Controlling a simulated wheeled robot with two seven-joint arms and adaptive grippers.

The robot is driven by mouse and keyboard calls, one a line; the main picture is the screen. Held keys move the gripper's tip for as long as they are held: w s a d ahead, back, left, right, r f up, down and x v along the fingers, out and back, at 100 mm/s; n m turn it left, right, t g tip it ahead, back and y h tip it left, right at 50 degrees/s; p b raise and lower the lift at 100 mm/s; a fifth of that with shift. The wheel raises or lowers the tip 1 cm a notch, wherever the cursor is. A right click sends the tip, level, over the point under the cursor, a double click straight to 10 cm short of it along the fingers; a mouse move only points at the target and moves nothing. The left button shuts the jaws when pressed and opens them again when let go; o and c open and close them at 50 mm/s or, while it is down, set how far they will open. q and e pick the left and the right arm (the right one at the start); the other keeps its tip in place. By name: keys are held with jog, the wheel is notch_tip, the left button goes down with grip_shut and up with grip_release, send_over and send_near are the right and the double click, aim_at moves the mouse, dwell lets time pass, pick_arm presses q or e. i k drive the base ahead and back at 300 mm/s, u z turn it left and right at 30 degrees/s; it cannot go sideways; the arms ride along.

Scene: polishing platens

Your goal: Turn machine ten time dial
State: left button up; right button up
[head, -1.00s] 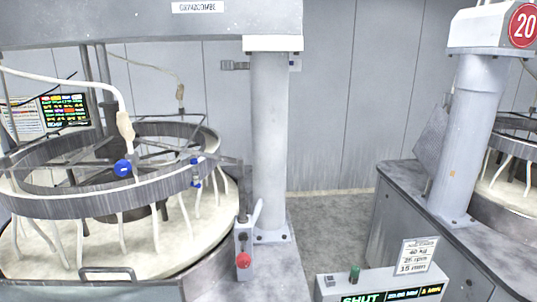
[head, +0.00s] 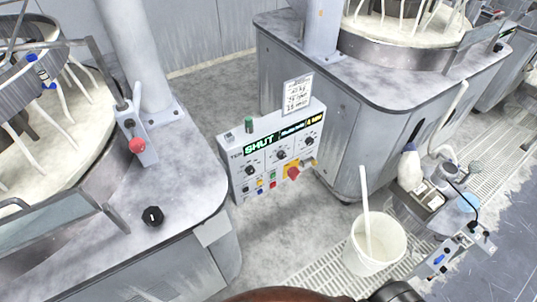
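A white control box (head: 238,168) stands in the gap between two polishing machines. Its display (head: 260,144) reads SHUT in green, with smaller text and a yellow part to the right. Small lettering left of the display may read TEN, but it is blurred. Black dials sit below the display: a left dial (head: 249,171), a middle dial (head: 281,155) and a right dial (head: 309,141). Their labels are too small to read, so I cannot tell which is the time dial. Neither gripper can be made out.
A red knob (head: 293,173) on a yellow plate and small coloured buttons sit low on the box. A white card (head: 297,93) stands on top. A white bucket (head: 373,246) with a stick stands on the floor at right. A black knob (head: 153,215) sits on the left machine.

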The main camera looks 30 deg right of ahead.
aim_at(310, 141)
jog(key=z, duration=1.25)
jog(key=k, duration=0.55)
jog(key=z, duration=0.7)
jog(key=i, duration=1)
jog(key=u, duration=0.25)
